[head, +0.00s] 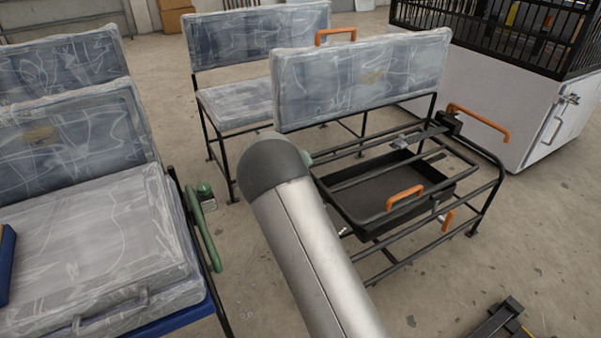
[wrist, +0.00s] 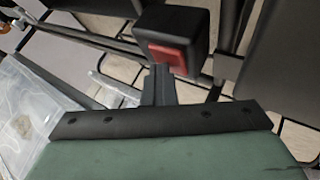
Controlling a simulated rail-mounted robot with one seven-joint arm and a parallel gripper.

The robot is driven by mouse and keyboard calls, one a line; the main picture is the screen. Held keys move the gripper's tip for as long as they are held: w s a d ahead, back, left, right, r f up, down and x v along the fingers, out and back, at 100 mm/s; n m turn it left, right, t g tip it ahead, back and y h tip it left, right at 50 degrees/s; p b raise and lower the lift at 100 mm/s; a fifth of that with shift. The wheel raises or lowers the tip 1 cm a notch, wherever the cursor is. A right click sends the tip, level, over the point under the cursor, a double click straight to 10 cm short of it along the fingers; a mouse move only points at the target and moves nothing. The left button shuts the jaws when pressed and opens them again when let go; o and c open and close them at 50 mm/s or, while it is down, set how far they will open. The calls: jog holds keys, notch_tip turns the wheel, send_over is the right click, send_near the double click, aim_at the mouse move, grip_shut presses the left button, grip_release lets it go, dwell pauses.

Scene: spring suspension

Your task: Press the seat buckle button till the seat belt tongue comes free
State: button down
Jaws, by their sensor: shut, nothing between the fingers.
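The seat buckle (wrist: 193,22) is a black block at the top middle of the wrist view. Its red button (wrist: 178,58) is on the end face towards my gripper. My gripper (wrist: 158,73) is shut and empty, its dark fingertips just below the button and overlapping its lower left edge in the picture. I cannot tell whether they touch it. The seat belt tongue cannot be made out.
A black seat frame (head: 440,235) with orange handles and a dark tray stands right of my arm. Plastic-wrapped seats (head: 85,225) stand at the left, another wrapped bench (head: 235,105) behind. Dark bars lie around the buckle in the wrist view. Bare floor (head: 530,235) shows at the right.

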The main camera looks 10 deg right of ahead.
jog(key=shift+s+f, duration=0.15)
jog(key=shift+f, duration=0.1)
jog(key=shift+r+p, duration=0.5)
jog(key=shift+r, duration=0.75)
notch_tip(320, 180, up, 6)
jog(key=p, duration=0.3)
dwell(1.9)
